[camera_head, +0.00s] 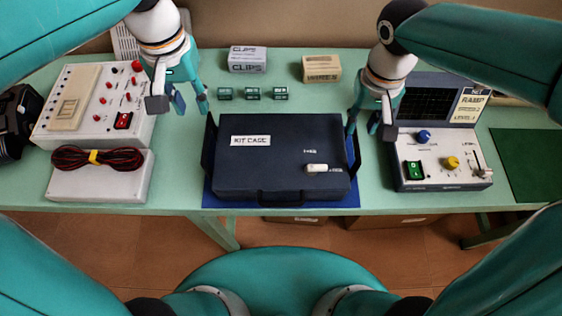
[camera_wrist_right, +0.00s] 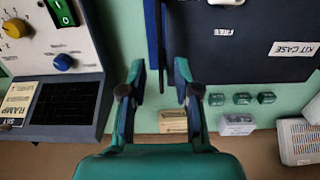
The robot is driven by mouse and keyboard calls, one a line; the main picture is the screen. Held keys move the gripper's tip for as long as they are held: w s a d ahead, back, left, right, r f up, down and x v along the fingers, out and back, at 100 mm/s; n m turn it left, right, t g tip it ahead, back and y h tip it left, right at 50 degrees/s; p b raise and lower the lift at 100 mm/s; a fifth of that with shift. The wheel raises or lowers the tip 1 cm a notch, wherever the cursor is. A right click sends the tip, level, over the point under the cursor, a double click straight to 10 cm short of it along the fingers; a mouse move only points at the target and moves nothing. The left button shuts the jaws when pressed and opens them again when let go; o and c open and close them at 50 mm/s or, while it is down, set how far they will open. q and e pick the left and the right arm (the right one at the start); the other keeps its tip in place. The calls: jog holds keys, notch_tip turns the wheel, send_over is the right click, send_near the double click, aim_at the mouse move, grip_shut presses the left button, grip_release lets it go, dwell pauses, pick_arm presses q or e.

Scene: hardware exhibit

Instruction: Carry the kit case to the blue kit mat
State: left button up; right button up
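The dark blue kit case (camera_head: 265,170) lies flat on the table, over the blue kit mat (camera_head: 343,203). Blue mat shows along its front and side edges. The case has dark side handles, left (camera_head: 209,147) and right (camera_head: 354,150). My left gripper (camera_head: 190,106) is open and empty, behind and left of the case's back left corner. My right gripper (camera_head: 364,128) is open near the back right corner. In the right wrist view its fingers (camera_wrist_right: 160,65) stand apart, with the case's side handle (camera_wrist_right: 163,35) showing between them. I cannot tell their height difference.
A white red-knobbed unit (camera_head: 85,100) and a grey box with cables (camera_head: 98,180) stand left. A panel with a screen (camera_head: 440,150) and a green mat (camera_head: 525,160) are right. Small green blocks (camera_head: 252,93) and two cartons (camera_head: 247,60) are behind the case.

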notch_tip(320, 180, up, 6)
dwell(0.6)
